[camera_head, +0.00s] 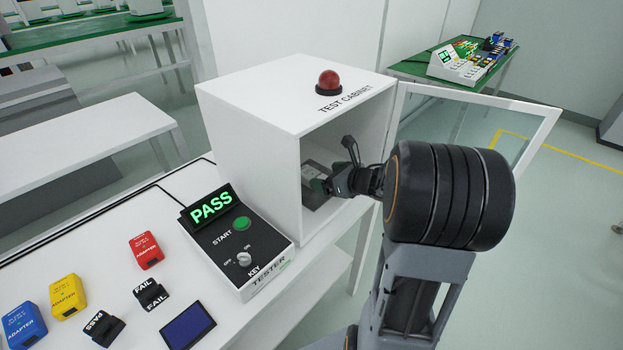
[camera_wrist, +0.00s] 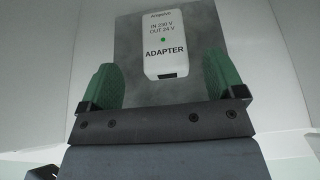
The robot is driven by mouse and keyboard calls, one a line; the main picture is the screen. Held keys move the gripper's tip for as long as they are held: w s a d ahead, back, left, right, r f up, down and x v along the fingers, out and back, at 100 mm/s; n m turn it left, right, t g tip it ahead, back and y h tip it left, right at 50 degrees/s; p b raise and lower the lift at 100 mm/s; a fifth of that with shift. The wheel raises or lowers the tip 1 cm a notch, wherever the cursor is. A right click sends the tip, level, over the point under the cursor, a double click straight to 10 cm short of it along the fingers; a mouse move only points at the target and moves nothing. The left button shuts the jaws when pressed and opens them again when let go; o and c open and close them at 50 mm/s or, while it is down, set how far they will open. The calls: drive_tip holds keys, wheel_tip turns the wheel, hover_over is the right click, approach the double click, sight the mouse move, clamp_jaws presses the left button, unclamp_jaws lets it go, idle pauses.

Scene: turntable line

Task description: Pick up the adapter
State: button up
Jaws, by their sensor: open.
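A white adapter (camera_wrist: 166,40) with a green dot and printed text lies on a dark grey plate (camera_wrist: 105,45) in the wrist view. My gripper (camera_wrist: 160,78) is open, with its two green fingers on either side of the adapter's near end and visible space between. In the head view my gripper (camera_head: 318,186) reaches through the open front of the white test cabinet (camera_head: 245,140). The adapter inside is hard to make out there, partly hidden by my gripper.
The cabinet's glass door (camera_head: 530,125) stands open to the right. A test box (camera_head: 240,240) showing PASS stands left of the cabinet. Red (camera_head: 146,250), yellow (camera_head: 67,296) and blue (camera_head: 24,325) adapters lie on the table, near the FAIL (camera_head: 150,294) and PASS (camera_head: 102,327) blocks and a dark blue pad (camera_head: 188,325).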

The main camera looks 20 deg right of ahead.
sight(311, 173)
drive_tip(key=shift+x, duration=2.7)
drive_tip(key=shift+d+f, duration=0.15)
drive_tip(key=shift+d, duration=0.05)
drive_tip(key=c, duration=1)
drive_tip(key=shift+c, duration=0.7)
